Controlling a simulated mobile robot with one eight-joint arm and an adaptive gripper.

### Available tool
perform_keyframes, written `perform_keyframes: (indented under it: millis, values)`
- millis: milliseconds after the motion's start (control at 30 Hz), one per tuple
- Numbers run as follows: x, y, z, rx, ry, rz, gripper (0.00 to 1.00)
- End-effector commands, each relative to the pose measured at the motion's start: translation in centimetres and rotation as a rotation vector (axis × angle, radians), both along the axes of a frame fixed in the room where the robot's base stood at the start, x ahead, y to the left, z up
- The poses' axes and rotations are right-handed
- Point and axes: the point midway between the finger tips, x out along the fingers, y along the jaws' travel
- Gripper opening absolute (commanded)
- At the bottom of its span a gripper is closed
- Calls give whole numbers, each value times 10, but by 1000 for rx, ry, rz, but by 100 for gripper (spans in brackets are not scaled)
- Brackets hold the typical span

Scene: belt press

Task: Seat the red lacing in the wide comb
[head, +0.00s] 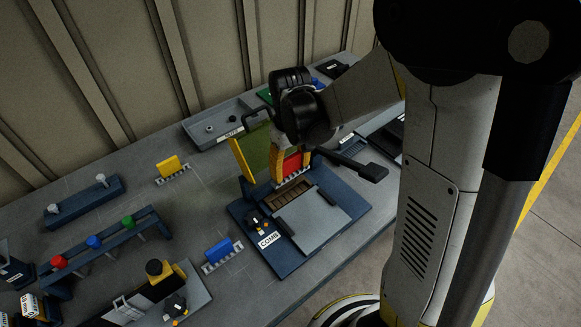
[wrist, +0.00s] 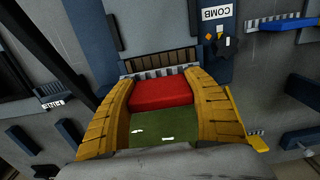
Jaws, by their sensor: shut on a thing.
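My gripper (head: 291,168) is shut on the red lacing (head: 293,162), which sits between its two yellow fingers. In the wrist view my gripper (wrist: 164,84) has a finger on each side of the red lacing (wrist: 160,92). The lacing's grey teeth point toward the brown slotted comb (wrist: 160,60), which lies just beyond them. In the head view the comb (head: 290,195) is in the blue press base, just in front of the gripper. I cannot tell whether the teeth touch the comb.
A label reading COMB (head: 268,240) is on the blue base. A blue lacing (head: 219,251) and a yellow lacing (head: 169,165) lie on the bench to the left. A green upright panel (head: 258,148) stands close to the gripper. A grey tray (head: 205,143) is behind.

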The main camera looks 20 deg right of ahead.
Motion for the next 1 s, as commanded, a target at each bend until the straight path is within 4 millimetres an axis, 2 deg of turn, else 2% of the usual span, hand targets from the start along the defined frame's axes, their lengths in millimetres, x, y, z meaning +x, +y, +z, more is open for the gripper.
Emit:
perform_keyframes:
  millis: [367, 1000]
  values:
    - [0, 0, -5, 0, 0, 1, 31]
    - [0, 0, -65, 0, 0, 2, 31]
